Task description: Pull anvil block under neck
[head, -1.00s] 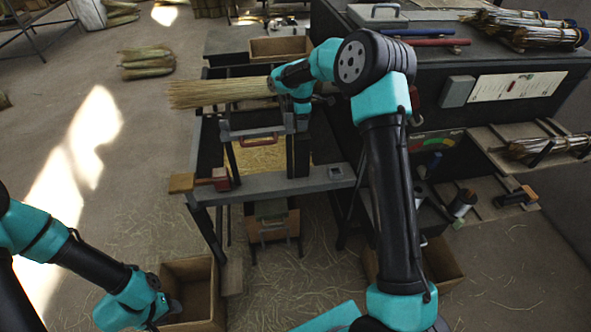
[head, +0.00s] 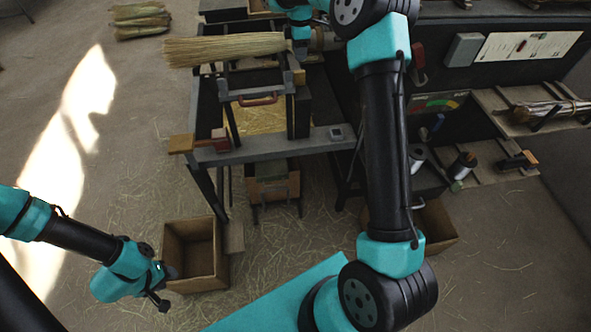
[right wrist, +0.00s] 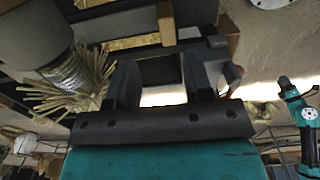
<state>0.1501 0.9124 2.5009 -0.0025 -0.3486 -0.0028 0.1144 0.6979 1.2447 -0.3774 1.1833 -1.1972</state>
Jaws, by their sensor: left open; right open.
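A straw broom bundle (head: 225,48) lies level above the dark work frame, bristles to the left. Its neck end is partly hidden by my right arm. In the right wrist view a silver-grey bound section (right wrist: 68,72) with straw ends shows at left. A small wooden block (head: 299,76) sits by the frame's right upright; I cannot tell if it is the anvil block. My right gripper (right wrist: 160,85) is open, with nothing between its fingers; in the head view its fingertips are unclear near the neck. My left gripper (head: 165,288) is open and empty at lower left, beside a box.
The open cardboard box (head: 195,252) stands on the floor below the bench (head: 270,148). A red clamp-like part with a wooden end (head: 181,143) sits at the bench's left corner. A shelf with spools (head: 462,165) is at right.

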